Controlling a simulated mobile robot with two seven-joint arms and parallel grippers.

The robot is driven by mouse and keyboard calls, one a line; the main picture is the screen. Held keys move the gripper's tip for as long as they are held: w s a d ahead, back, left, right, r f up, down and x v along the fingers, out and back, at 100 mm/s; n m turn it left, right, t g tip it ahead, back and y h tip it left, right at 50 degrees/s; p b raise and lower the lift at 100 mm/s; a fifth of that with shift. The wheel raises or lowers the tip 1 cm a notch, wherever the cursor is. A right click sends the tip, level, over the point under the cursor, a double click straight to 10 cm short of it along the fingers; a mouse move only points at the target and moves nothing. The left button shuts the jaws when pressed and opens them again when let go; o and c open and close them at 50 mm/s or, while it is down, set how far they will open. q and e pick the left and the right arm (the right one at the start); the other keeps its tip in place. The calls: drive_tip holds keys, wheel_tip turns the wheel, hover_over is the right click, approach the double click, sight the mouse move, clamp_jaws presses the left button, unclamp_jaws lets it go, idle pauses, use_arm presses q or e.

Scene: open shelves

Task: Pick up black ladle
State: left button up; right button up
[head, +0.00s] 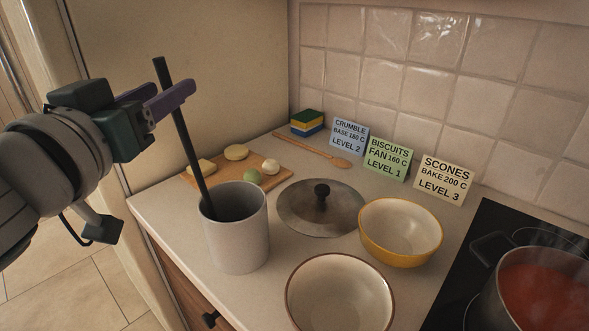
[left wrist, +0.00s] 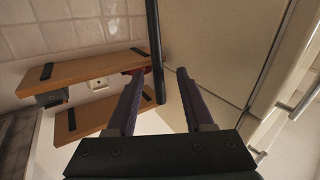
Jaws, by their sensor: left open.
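The black ladle (head: 189,140) stands tilted in a pale grey crock (head: 240,235), its long handle pointing up. Its lower end is hidden inside the crock. My left gripper (head: 175,87), with purple fingers, is open near the top of the handle. In the left wrist view the handle (left wrist: 154,45) shows in the gap between the two fingers of the gripper (left wrist: 159,73), with its end near the middle of the gap. I cannot tell whether either finger touches it. My right gripper is in neither view.
A wooden board (head: 272,190) with dough pieces lies behind the crock. A metal lid (head: 300,210), a yellow bowl (head: 380,247) and a pale bowl (head: 340,290) stand to the right. A pot of red sauce (head: 540,295) is on the hob. Wall shelves (left wrist: 85,72) show in the left wrist view.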

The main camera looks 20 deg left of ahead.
use_arm(q)
drive_tip(key=w, duration=0.3)
drive_tip(key=w+p, duration=0.1)
drive_tip(key=shift+w+a+f, duration=0.1)
drive_tip(key=shift+w+a, duration=0.3)
drive_tip(key=shift+c, duration=0.3)
clamp_jaws()
